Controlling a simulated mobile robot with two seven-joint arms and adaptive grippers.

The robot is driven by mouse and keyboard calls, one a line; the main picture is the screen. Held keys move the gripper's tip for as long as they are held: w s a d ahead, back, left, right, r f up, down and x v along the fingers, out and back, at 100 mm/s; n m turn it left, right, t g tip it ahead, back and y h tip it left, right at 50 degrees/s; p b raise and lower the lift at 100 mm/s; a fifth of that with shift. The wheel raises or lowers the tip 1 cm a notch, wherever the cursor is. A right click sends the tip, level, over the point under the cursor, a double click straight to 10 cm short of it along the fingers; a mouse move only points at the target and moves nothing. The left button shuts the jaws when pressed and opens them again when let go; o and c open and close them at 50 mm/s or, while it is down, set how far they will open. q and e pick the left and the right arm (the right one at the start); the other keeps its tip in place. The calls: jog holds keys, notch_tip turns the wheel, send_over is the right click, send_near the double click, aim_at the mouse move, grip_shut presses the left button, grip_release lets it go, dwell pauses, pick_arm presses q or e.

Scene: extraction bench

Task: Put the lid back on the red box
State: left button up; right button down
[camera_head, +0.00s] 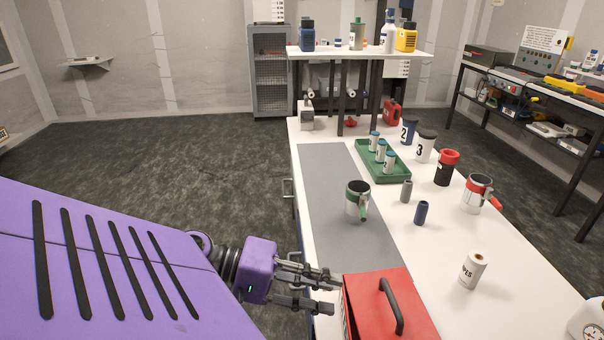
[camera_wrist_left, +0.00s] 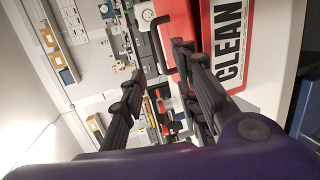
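The red box (camera_wrist_left: 206,27) shows in the left wrist view as a red body with a white label reading CLEAN, close to my left fingers. In the head view a red top with a dark handle, which looks like the lid (camera_head: 366,290), is at the bottom edge. The frames do not show clearly whether it is seated on the box. My left gripper (camera_head: 331,292) is open and empty, just left of the red box, with its fingers pointing right toward it. Its fingers also show apart in the left wrist view (camera_wrist_left: 160,62). My right gripper is out of view.
A grey mat (camera_head: 325,180) lies along the white bench's left side. A green-handled mug (camera_head: 355,200) stands on it. A green tray (camera_head: 367,162) with bottles, small cylinders, a labelled white roll (camera_head: 472,270) and a red-handled mug (camera_head: 476,195) stand farther back and right.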

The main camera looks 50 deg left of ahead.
pick_arm(q)
jog(key=s+f+m+g+y, duration=0.1)
jog(key=s+f+m+y, duration=0.3)
jog(key=f, duration=0.8)
jog(key=s+f+n+g+y, duration=0.1)
jog(key=s+f+g+y, duration=0.1)
jog(key=s+f, duration=0.7)
jog(key=s+d+f+m+y, duration=0.1)
jog(key=s+d+f+m, duration=0.2)
jog(key=d+f+m, duration=0.1)
jog(key=s+d+f+m+g+y, duration=0.1)
jog(key=s+d+f+m+y, duration=0.1)
jog(key=d+f, duration=0.5)
jog(key=shift+s+d+f+m, duration=0.15)
jog(key=shift+s+f+m, duration=0.35)
jog(key=shift+m, duration=0.6)
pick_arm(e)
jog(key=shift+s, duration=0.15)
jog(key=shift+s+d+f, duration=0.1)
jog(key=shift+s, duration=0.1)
pick_arm(q)
jog(key=shift+r, duration=0.1)
